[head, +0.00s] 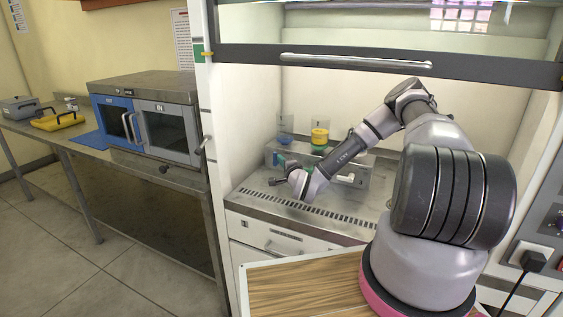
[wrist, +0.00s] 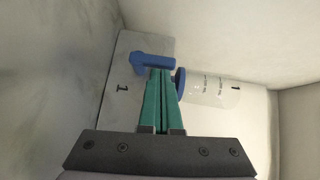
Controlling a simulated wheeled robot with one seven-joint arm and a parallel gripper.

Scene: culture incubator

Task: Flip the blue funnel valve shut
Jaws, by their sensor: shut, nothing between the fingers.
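The blue valve's handle (wrist: 152,63) shows in the wrist view just beyond my fingertips, lying crosswise with a bend at its left end. A blue round part (wrist: 180,82) sits to the right of the fingertips, at the end of a clear funnel (wrist: 212,90) marked 1. My gripper (wrist: 161,73) has its teal fingers shut together and empty, their tips at or very close to the handle; I cannot tell if they touch. In the head view the blue-fitted funnel (head: 285,137) stands at the left on the rack, with my gripper low in front.
A yellow-fitted funnel (head: 319,138) stands right of the blue one on the grey rack (head: 350,178). The hood's raised sash (head: 355,62) is above my arm. The hood's left wall (head: 245,110) is close. An incubator (head: 165,125) stands on a bench outside.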

